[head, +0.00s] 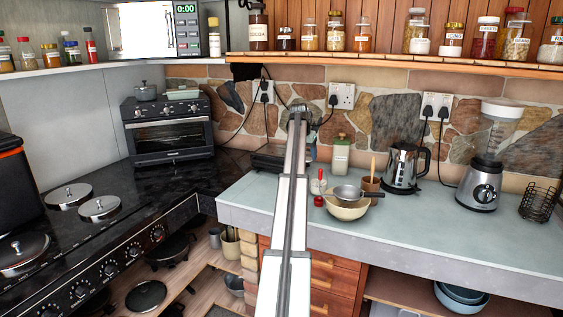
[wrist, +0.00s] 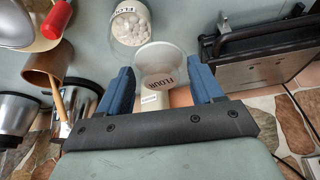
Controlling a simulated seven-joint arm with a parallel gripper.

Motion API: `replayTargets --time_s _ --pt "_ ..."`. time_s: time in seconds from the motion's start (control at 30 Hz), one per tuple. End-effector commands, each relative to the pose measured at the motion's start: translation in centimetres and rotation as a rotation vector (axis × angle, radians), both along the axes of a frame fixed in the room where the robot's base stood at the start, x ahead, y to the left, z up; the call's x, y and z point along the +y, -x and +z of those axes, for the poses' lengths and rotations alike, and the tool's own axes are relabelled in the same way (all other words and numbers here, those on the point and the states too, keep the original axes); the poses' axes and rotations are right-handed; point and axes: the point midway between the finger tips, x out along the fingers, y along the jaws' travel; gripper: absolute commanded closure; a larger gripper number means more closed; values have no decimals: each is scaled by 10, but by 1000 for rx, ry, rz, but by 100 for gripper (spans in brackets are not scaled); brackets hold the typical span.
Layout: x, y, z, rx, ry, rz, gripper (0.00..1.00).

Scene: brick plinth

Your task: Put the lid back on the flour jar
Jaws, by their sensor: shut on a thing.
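In the wrist view, a clear jar (wrist: 130,22) with a FLOUR label and white contents stands on the counter, just beyond my fingers.
A toaster (wrist: 262,62) stands close on one side. A bowl with a pan (head: 347,208), a utensil pot (head: 371,186) and a kettle (head: 404,168) are on the other. A green-topped container (head: 341,155) is near the wall. The front counter (head: 430,225) is clear.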

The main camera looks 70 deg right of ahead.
Motion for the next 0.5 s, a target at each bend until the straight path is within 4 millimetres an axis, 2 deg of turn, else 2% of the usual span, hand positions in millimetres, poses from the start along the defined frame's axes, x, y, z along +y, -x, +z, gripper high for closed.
replayTargets --time_s 0.03,0.1,0.2,0.3,0.5 --pt "-9 13 5 0 1 -22 64" --pt "-16 27 9 -1 2 -45 64" --pt "-23 41 14 -1 3 -67 64" --pt "-27 49 16 -2 3 -80 64" --pt "-28 53 14 -1 3 -86 64"
